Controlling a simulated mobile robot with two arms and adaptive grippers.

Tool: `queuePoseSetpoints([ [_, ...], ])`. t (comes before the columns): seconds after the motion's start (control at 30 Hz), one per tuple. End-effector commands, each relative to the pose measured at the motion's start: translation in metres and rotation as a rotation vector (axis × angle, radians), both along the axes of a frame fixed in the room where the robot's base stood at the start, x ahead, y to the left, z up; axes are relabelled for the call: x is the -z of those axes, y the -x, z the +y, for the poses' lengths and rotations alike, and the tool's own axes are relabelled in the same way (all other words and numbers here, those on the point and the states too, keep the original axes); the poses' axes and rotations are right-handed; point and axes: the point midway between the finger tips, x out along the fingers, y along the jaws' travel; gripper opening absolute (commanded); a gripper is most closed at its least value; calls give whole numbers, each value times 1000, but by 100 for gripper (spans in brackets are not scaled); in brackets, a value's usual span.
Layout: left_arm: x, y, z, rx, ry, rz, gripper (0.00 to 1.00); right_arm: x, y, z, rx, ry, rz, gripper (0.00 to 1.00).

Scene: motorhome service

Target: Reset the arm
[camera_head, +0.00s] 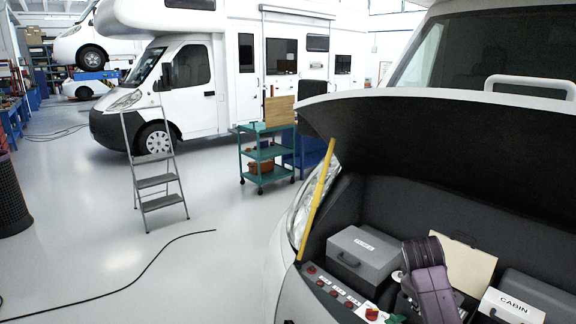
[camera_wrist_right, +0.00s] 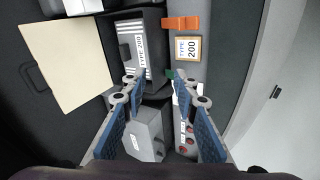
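My right arm (camera_head: 430,280) reaches over the open engine bay in the head view, and its gripper is hidden there. In the right wrist view my right gripper (camera_wrist_right: 160,88) has its blue-padded fingers spread apart with nothing held between them. Below the fingers lie a grey lidded box (camera_wrist_right: 143,130) and a panel with red knobs (camera_wrist_right: 188,140). My left gripper is not seen.
The raised hood (camera_head: 440,130) overhangs the bay, with a yellow prop rod (camera_head: 316,200) at its left. A cream board (camera_head: 464,265) and a white CABIN box (camera_head: 512,306) are in the bay. A step ladder (camera_head: 155,180) and green cart (camera_head: 266,160) stand on the floor.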

Motion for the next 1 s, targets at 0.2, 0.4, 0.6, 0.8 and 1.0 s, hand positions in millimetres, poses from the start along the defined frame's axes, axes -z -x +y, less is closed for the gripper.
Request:
queuePoseSetpoints([
  [0.2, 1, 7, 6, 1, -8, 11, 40, 85, 85, 33, 56, -93, -21, 27],
  [0.4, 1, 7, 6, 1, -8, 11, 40, 133, 177, 69, 116, -204, -32, 27],
  [0.6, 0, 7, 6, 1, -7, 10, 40, 149, 267, 103, 183, -327, -31, 27],
  [0.8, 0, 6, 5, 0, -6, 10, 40, 146, 322, 124, 233, -408, -25, 27],
  [1.0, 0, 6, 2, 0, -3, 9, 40, 138, 362, 139, 274, -469, -14, 27],
])
